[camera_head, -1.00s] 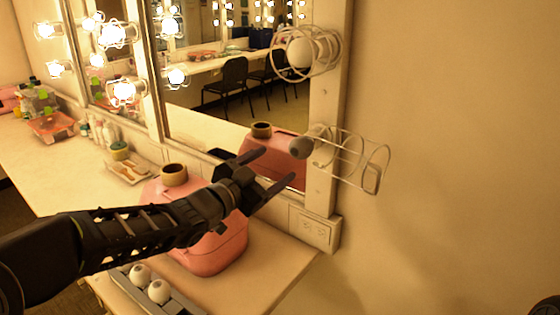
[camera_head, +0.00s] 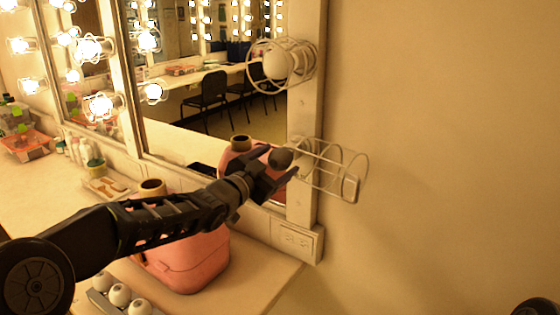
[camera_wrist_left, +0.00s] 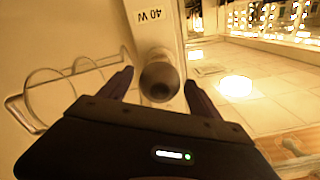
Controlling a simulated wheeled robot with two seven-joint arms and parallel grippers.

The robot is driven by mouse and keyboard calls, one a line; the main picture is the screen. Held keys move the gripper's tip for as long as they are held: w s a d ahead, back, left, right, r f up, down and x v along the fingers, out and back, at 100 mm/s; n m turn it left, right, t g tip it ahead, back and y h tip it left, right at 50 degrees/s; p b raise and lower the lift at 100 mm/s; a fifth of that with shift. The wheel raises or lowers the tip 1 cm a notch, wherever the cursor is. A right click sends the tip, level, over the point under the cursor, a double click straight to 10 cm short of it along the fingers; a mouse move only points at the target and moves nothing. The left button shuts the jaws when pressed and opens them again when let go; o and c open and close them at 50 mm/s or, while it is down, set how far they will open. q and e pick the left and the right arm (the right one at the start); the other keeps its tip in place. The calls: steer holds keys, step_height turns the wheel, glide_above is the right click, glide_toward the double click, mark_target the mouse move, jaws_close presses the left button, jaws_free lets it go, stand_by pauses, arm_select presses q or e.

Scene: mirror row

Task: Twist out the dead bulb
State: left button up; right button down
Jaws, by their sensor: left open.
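The dead bulb (camera_head: 281,158) is a dark grey, unlit bulb at the lower right of the mirror frame. It also shows in the left wrist view (camera_wrist_left: 159,82), end-on. Its wire cage (camera_head: 354,188) stands to the right of it, apart from the bulb, and shows at the left in the wrist view (camera_wrist_left: 40,98). My left gripper (camera_head: 279,164) is at the bulb, with its open fingers on either side of it. The wrist view shows gaps between bulb and fingers. The bulb's base is hidden. My right gripper is not in view.
Above is a white unlit bulb (camera_head: 279,65) inside a wire cage. A pink case (camera_head: 185,262) stands on the counter (camera_head: 262,283) below my arm, and a tray with white bulbs (camera_head: 119,295) is at the front. The wall at right is clear.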

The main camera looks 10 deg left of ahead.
arm_select(q)
steer(key=shift+x, duration=0.85)
steer(key=shift+c, duration=0.2)
steer(key=c, duration=1)
steer(key=shift+c, duration=0.2)
